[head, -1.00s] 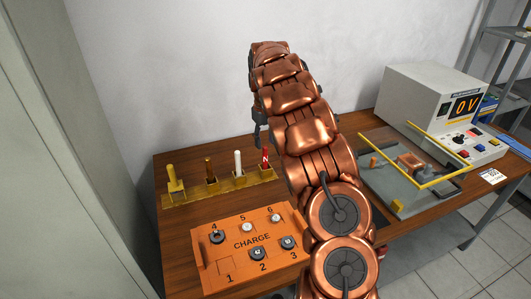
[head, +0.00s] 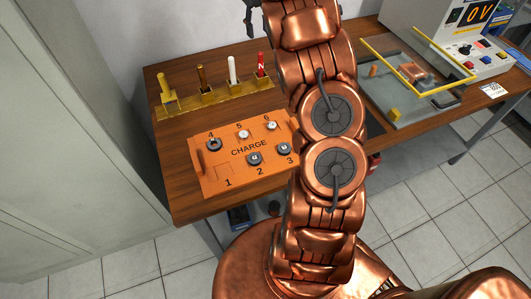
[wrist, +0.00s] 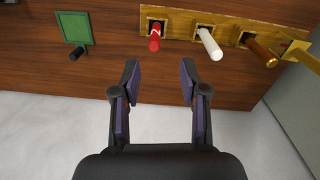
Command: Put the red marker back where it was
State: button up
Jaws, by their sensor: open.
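The red marker (head: 261,64), with a white N on it, stands upright in the right-hand holder of the yellow rack (head: 219,95) in the head view. In the wrist view the red marker (wrist: 154,38) stands in its rack socket, ahead of the fingers. My gripper (wrist: 159,80) is open and empty, with a clear gap between its fingers and the marker. In the head view only a dark part of my gripper (head: 252,16) shows at the top edge; the rest is out of frame or behind my arm.
A white marker (head: 232,69), a brown one (head: 201,77) and a yellow post (head: 166,88) share the rack. The orange CHARGE board (head: 218,157) lies in front. A glass-topped box (head: 409,100) and a voltage unit (head: 425,20) stand right. A green plate (wrist: 72,27) shows in the wrist view.

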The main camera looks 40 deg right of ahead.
jog(key=s+a+r+m, duration=0.1)
jog(key=s+a+r, duration=0.1)
jog(key=s+a, duration=0.6)
jog(key=s+a+r, duration=0.2)
jog(key=s+a, duration=0.6)
jog(key=s, duration=0.1)
jog(key=s+a+f, duration=0.2)
jog(key=s+a, duration=0.2)
jog(key=s, duration=0.3)
jog(key=s+a+f+n+g, duration=0.1)
jog(key=s+a+f, duration=0.2)
jog(key=s, duration=0.5)
jog(key=s+a+f+n, duration=0.1)
jog(key=s+a+f, duration=0.2)
jog(key=s, duration=0.5)
jog(key=shift+s+a+g, duration=0.2)
jog(key=shift+a+g, duration=0.2)
jog(key=shift+a, duration=0.4)
